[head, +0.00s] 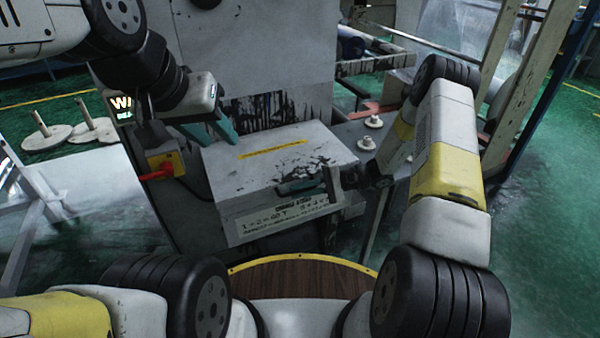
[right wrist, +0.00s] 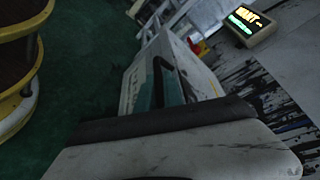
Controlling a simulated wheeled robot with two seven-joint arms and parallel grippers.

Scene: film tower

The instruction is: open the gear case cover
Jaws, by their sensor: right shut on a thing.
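The gear case (head: 262,205) is a pale grey metal box below the machine's upright panel. Its cover (head: 240,172) lies flat on top, with a yellow strip and a black grease stain; it looks closed. My right gripper (head: 312,183) is shut at the cover's front right edge; the exact part it grips is hidden by its teal fingers. The box also shows in the right wrist view (right wrist: 200,75). My left gripper (head: 209,130) has its teal fingers apart, empty, just above the cover's back left corner.
A lit display (head: 121,104) and a yellow box with a red knob (head: 165,165) stand left of the case. White spools (head: 366,143) sit on the bench to the right. Black stains mark the machine panel behind. Green floor is open at the far right.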

